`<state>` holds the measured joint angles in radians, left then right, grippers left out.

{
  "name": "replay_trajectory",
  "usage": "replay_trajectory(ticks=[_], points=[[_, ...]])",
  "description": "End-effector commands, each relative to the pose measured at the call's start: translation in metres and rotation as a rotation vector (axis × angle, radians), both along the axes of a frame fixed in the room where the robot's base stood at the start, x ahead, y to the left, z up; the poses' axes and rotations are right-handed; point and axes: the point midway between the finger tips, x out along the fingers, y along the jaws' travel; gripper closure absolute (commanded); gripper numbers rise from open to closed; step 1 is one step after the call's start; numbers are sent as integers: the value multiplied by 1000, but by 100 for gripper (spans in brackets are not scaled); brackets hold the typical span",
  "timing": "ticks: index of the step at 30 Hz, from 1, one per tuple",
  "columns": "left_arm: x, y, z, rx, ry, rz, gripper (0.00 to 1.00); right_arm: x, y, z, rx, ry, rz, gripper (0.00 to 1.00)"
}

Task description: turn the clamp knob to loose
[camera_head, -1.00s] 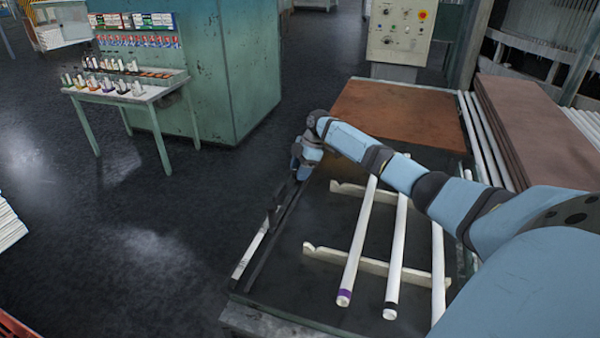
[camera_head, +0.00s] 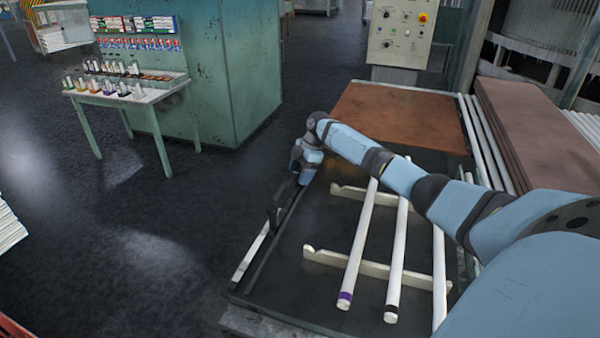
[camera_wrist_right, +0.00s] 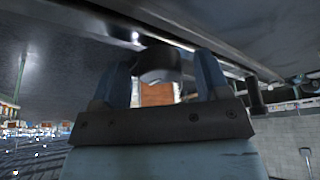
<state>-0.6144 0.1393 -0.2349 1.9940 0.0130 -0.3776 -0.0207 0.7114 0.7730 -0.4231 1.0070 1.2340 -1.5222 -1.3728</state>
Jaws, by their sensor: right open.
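My right gripper (camera_head: 298,178) is at the left edge of the bench, beside the dark rail (camera_head: 262,254), in the head view. Its fingers are largely hidden there by the wrist. In the right wrist view, the two blue fingers of my right gripper (camera_wrist_right: 163,78) stand apart. A dark round knob (camera_wrist_right: 159,62) shows between them, with a gap visible below it. I cannot tell whether a finger touches it. The knob's turn position is not readable. My left gripper is not in view.
Several white tubes lie across two notched pale supports (camera_head: 385,270) on the bench, right of the rail; one tube has a purple end (camera_head: 345,299). A brown board (camera_head: 400,115) lies behind. The floor (camera_head: 140,240) left of the bench is clear.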

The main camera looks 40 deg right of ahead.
Motion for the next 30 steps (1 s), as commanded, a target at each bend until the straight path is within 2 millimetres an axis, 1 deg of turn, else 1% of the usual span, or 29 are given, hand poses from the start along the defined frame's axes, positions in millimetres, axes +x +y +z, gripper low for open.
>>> replay_trajectory(ticks=[2, 5, 8, 15, 19, 24, 30], points=[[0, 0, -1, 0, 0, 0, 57, 0, -2, 5, -1, -2, -1, 31], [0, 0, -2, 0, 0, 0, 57, -2, -8, 17, -1, -3, 0, 31], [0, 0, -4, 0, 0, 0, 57, -4, -15, 36, -1, -4, -1, 31], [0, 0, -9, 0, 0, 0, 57, -11, -35, 87, -2, -4, -1, 31], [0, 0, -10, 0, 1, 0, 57, -14, -42, 109, 0, -3, 0, 31], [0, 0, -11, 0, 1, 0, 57, -16, -48, 124, 0, -1, 1, 31], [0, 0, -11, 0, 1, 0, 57, -16, -49, 128, 1, -1, 1, 31]])
